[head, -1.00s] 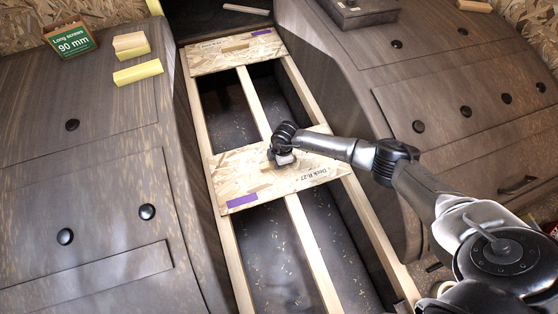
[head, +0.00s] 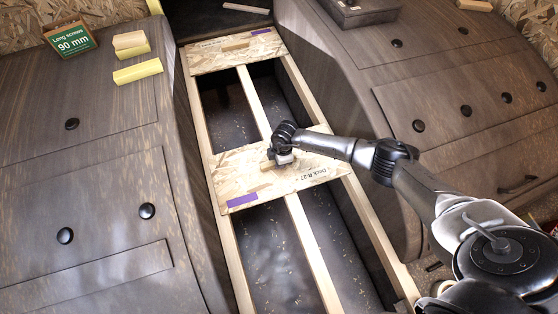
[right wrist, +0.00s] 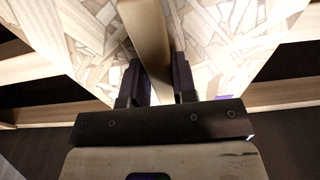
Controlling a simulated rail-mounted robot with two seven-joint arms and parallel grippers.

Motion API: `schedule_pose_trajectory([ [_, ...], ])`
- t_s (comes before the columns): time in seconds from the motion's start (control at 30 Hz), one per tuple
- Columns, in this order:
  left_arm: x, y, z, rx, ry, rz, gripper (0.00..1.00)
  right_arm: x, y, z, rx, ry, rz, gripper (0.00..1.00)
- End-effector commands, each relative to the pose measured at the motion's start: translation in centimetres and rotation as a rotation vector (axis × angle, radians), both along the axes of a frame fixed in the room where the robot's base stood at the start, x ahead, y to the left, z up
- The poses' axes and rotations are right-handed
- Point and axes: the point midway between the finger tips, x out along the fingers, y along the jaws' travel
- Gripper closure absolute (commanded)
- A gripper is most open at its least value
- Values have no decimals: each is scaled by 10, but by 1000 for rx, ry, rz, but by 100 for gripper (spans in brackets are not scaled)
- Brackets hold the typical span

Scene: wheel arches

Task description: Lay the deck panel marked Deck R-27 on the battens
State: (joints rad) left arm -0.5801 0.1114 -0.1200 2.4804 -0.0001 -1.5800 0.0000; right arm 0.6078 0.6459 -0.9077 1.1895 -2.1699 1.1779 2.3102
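The deck panel marked Deck R-27 (head: 242,185) is a speckled strand board with a purple patch at its near left corner. It lies across the pale battens (head: 318,265), with its printed name near the right end. A wooden grip strip (head: 267,165) stands on it; the strip also shows in the right wrist view (right wrist: 146,35). My right gripper (head: 278,161) is at this strip. In the right wrist view its two fingers (right wrist: 158,88) straddle the strip, with a small gap beside the left finger. My left gripper is in neither view.
A similar panel (head: 215,57) lies across the battens farther back. Dark open bays show between the battens. Wheel arches rise on both sides. A Long screws box (head: 70,38) and yellow-and-wood blocks (head: 138,71) sit on the left arch; a dark case (head: 358,10) sits on the right.

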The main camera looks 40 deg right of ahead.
Motion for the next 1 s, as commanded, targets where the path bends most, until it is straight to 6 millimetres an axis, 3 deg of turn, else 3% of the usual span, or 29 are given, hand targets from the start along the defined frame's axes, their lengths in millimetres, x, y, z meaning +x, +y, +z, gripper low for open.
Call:
schedule_pose_trajectory([
  [0.27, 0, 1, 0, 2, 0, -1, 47, 0, 0, 0, -1, 0, 0, 47],
  [0.57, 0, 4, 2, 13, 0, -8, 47, -2, -1, 2, -2, 4, 0, 47],
  [0.67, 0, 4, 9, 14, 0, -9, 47, -2, -2, 14, -1, 2, 0, 47],
  [1.0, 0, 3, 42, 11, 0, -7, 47, -7, -8, 80, -1, 0, 0, 47],
])
